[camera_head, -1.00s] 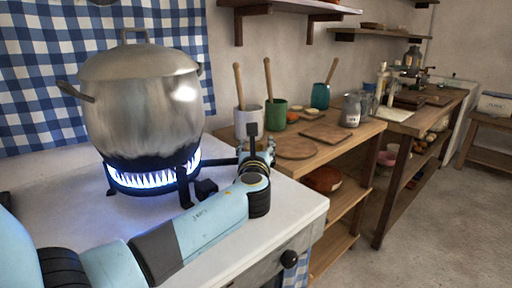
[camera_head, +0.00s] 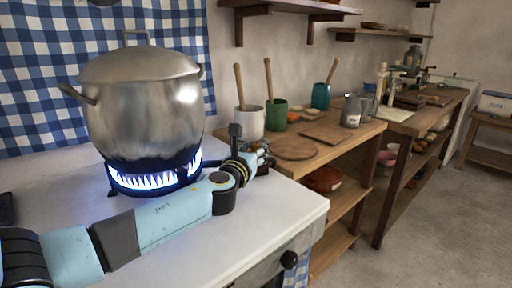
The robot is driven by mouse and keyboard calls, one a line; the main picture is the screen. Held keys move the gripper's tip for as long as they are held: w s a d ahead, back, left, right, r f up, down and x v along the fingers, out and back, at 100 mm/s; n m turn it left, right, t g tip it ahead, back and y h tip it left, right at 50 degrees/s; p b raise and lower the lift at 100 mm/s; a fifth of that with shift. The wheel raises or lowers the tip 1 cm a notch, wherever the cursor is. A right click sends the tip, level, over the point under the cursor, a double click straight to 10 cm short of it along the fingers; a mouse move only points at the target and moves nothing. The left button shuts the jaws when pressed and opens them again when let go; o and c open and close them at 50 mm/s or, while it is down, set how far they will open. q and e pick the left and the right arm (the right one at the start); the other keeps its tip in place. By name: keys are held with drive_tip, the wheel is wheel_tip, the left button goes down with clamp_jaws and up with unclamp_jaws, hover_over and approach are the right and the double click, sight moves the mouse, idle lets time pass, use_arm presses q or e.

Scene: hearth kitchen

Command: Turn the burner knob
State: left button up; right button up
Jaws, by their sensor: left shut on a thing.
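A large lidded steel pot (camera_head: 145,105) stands on the burner (camera_head: 140,182), whose blue flame is lit. My left arm reaches across the white stove top from the lower left. My left gripper (camera_head: 263,156) is at the back right of the stove top, right of the burner. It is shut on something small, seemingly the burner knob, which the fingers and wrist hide. Its turn angle does not show. A dark round knob (camera_head: 289,258) on the stove's front is apart from the gripper. My right gripper is not in view.
The white stove top (camera_head: 265,210) is clear in front of my arm. Close to the right, a wooden counter (camera_head: 345,133) holds boards, a white crock (camera_head: 250,122), a green cup (camera_head: 276,115) and jars. A checkered cloth (camera_head: 40,80) hangs behind the pot.

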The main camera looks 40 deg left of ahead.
use_arm(q)
drive_tip(key=o, duration=1)
drive_tip(key=shift+c, duration=0.2)
drive_tip(key=shift+o, duration=1)
drive_tip(key=v, duration=1.2)
drive_tip(key=shift+s+a, duration=0.1)
